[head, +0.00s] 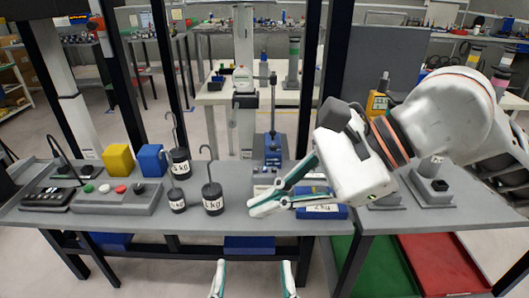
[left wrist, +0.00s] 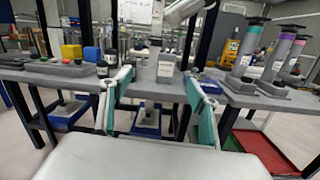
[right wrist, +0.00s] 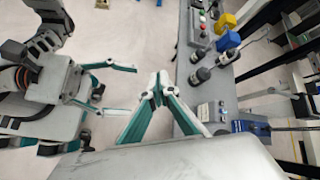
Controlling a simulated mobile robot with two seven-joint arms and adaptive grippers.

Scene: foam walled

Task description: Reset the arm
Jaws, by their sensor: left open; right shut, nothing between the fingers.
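My left gripper (head: 253,268) is at the bottom of the head view, in front of the bench. Its two teal-and-white fingers are well apart, with nothing between them in the left wrist view (left wrist: 155,108). My right gripper (head: 256,208) reaches in from the right in the head view, overlapping the bench's front part. Its fingertips meet with nothing between them in the right wrist view (right wrist: 158,88), where they appear beside the bench edge. The white right arm (head: 440,115) is bent across the right side of the head view.
A grey bench (head: 110,222) carries hooked weights (head: 212,198), a yellow block (head: 118,160), a blue block (head: 151,160) and a button box (head: 118,198). A blue stand (head: 273,150) is behind my right gripper. Green (head: 370,270) and red (head: 440,262) trays lie below. Dark posts frame the bench.

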